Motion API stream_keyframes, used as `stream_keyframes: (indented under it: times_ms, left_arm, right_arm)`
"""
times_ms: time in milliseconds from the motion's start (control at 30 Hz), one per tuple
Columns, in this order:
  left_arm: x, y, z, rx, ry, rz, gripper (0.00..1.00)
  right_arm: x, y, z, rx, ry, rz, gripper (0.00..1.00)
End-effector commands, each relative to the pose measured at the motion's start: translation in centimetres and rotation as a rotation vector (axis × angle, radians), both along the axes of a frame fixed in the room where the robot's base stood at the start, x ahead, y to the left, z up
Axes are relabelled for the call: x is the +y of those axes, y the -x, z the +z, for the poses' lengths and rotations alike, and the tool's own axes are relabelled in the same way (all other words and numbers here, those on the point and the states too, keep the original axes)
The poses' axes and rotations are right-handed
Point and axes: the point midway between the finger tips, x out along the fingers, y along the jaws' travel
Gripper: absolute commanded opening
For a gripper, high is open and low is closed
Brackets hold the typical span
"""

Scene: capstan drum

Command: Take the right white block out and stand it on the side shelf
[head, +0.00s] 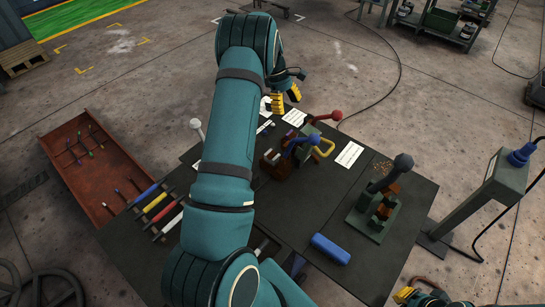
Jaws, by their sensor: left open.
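My left arm crosses the middle of the view. Its gripper (286,98) is open, with yellow fingertips, over the far edge of the dark table (290,213). A white patch (265,104) shows just left of the fingertips, partly covered; I cannot tell whether it is a block or a card. I cannot clearly make out the right white block, and my arm hides part of the table. No side shelf can be identified with certainty. My right gripper (424,297) shows only partly at the bottom edge, and its jaw state is unclear.
Levers with blue (302,139) and red (330,116) handles stand near mid-table. White cards (349,154) lie around them. A green fixture (371,222) with a dark knob, a blue block (330,249) and a post (487,190) are right. A red tray (92,167) is left.

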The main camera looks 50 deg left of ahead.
Motion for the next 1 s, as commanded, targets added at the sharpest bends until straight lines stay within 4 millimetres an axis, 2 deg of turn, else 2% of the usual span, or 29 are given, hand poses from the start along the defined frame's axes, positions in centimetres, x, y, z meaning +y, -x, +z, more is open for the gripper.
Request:
stream_keyframes:
  times_ms: [333, 367, 533, 667, 1000]
  left_arm:
    - [0.0, 0.0, 0.0, 0.0, 0.0, 0.0, 0.65]
    - [0.0, 0.0, 0.0, 0.0, 0.0, 0.0, 0.73]
    - [0.1, 0.6, 0.0, -0.029, -0.018, -0.092, 0.73]
    - [0.1, 1.9, 0.0, -0.1, -0.06, -0.332, 0.73]
    - [-0.3, 6.0, 0.2, -0.321, -0.162, -1.237, 0.73]
  right_arm:
    - [0.0, 0.0, 0.0, 0.0, 0.0, 0.0, 0.0]
    - [0.0, 0.0, 0.0, 0.0, 0.0, 0.0, 0.0]
    - [0.0, 0.0, 0.0, 0.0, 0.0, 0.0, 0.0]
    - [0.0, 0.0, 0.0, 0.0, 0.0, 0.0, 0.0]
    - [0.0, 0.0, 0.0, 0.0, 0.0, 0.0, 0.0]
